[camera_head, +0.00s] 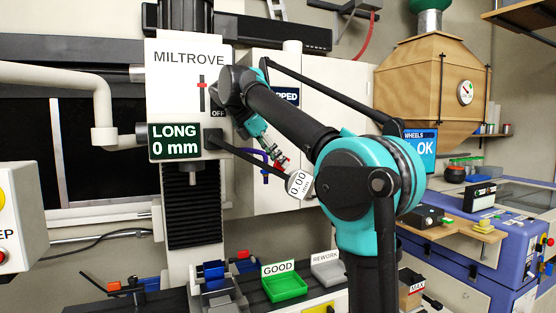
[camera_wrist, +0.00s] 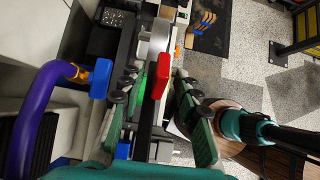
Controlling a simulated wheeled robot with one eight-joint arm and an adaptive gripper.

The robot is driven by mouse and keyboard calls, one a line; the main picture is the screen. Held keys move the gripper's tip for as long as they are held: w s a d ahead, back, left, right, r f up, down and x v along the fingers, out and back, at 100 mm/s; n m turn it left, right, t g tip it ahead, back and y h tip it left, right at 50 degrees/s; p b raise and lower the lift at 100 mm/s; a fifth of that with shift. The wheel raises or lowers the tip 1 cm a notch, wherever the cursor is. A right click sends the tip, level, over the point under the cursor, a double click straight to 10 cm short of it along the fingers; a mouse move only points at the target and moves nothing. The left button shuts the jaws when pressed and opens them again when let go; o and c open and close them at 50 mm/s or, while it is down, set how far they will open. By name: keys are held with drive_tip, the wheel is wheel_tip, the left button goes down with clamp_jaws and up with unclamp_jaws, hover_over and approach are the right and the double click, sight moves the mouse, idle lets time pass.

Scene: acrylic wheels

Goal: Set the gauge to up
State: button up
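The gauge (camera_head: 299,185) is a white display reading 0.00 mm, at the end of a dark arm (camera_head: 245,156) reaching down to the right from the Miltrove machine. A red piece (camera_head: 281,164) shows just above the display. My gripper (camera_head: 272,150) is beside it, partly hidden by my own arm. In the wrist view my gripper (camera_wrist: 154,103) has its green-padded fingers spread apart. A red piece (camera_wrist: 155,76) with a dark bar lies between them, with space on both sides. I cannot tell whether either finger touches it. The gauge display is not readable in the wrist view.
The Miltrove machine (camera_head: 186,60) has a screen (camera_head: 175,142) reading LONG 0 mm. A purple hose (camera_wrist: 36,110) with a blue tip is close to my left finger. A green GOOD tray (camera_head: 284,288) and grey REWORK tray (camera_head: 328,272) stand below.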

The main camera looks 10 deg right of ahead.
wheel_tip(320, 180, up, 10)
idle(0.8)
drive_tip(key=shift+c, duration=0.6)
